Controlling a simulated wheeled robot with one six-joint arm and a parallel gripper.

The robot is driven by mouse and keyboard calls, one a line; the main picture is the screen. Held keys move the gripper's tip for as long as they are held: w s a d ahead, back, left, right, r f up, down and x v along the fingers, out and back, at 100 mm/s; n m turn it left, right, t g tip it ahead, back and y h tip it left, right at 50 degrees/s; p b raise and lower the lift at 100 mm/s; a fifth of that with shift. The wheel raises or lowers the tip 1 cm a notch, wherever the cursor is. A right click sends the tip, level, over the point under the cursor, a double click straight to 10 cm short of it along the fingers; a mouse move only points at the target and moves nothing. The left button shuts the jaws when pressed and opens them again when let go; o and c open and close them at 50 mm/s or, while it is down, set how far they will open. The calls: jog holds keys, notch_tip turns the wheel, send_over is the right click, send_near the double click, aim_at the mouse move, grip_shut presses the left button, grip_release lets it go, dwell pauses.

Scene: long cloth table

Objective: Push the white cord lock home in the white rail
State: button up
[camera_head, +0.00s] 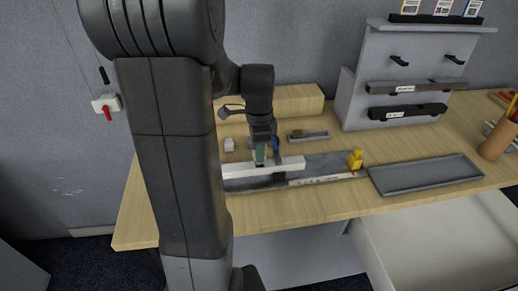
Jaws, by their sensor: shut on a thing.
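The white rail (290,164) lies on the grey mat on the table, partly hidden on the left by my arm. My gripper (262,158) points down at the rail, with its tips close above or touching its top; I cannot tell which. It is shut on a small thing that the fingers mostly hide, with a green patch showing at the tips. I cannot make out whether this thing is the white cord lock. A small white block (229,145) stands on the table behind the rail, left of my gripper.
A yellow figure-like piece (355,159) stands at the mat's right end. A grey tray (425,174) lies further right. A small grey tray (308,136) with a brown piece sits behind the rail. A grey rack (400,75) stands at the back. The wooden front strip is clear.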

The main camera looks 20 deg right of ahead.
jog(key=shift+f+b, duration=0.9)
jog(key=shift+f, duration=0.45)
jog(key=o, duration=1.1)
jog(key=shift+c, duration=0.2)
jog(key=shift+r, duration=0.1)
notch_tip(320, 180, up, 14)
jog(key=shift+f, duration=0.25)
notch_tip(320, 180, down, 13)
jog(key=shift+f, duration=0.2)
jog(key=shift+r+p, duration=0.3)
jog(key=shift+p, duration=0.05)
